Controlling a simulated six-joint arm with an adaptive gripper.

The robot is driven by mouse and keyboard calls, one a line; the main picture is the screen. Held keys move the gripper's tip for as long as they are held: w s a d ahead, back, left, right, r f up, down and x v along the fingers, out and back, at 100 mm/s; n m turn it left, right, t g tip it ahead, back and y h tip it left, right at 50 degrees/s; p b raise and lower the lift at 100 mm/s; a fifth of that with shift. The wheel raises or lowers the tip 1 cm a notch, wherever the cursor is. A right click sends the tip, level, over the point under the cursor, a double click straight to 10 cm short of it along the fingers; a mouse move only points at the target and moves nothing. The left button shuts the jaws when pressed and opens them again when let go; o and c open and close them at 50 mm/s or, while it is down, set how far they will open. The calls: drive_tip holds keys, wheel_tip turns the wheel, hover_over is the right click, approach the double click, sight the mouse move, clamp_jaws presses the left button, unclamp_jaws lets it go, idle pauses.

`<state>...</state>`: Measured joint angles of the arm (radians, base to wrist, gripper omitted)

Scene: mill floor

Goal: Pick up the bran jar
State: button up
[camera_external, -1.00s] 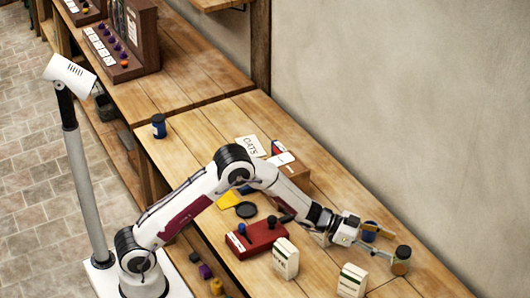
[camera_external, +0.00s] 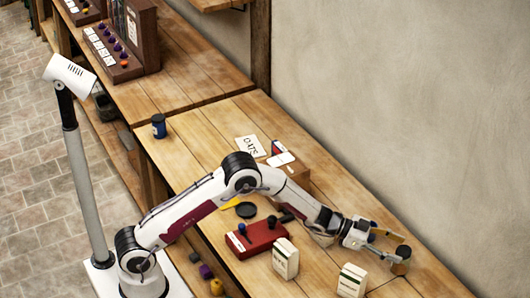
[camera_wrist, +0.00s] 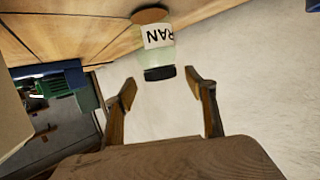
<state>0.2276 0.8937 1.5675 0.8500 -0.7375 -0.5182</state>
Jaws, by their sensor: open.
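The bran jar is a clear jar with a dark lid and a white label reading "RAN". In the wrist view the jar (camera_wrist: 157,52) appears upside down, its lid in the gap between my two fingertips or just beyond it. In the external view the jar (camera_external: 401,264) stands at the right end of the bench, partly hidden by my gripper (camera_external: 402,248). My gripper (camera_wrist: 163,84) is open, with a finger to either side of the lid. I cannot tell whether either finger touches the jar.
White cartons (camera_external: 286,258) and (camera_external: 351,281) stand near the bench's front edge, left of the jar. A red box (camera_external: 257,239) with knobs is farther left. The plaster wall (camera_external: 430,130) rises behind the bench.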

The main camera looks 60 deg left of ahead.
sight(401, 250)
drive_tip(key=shift+x, duration=1.65)
drive_tip(key=shift+a+f, duration=0.1)
drive_tip(key=shift+w, duration=0.1)
drive_tip(key=c, duration=1.4)
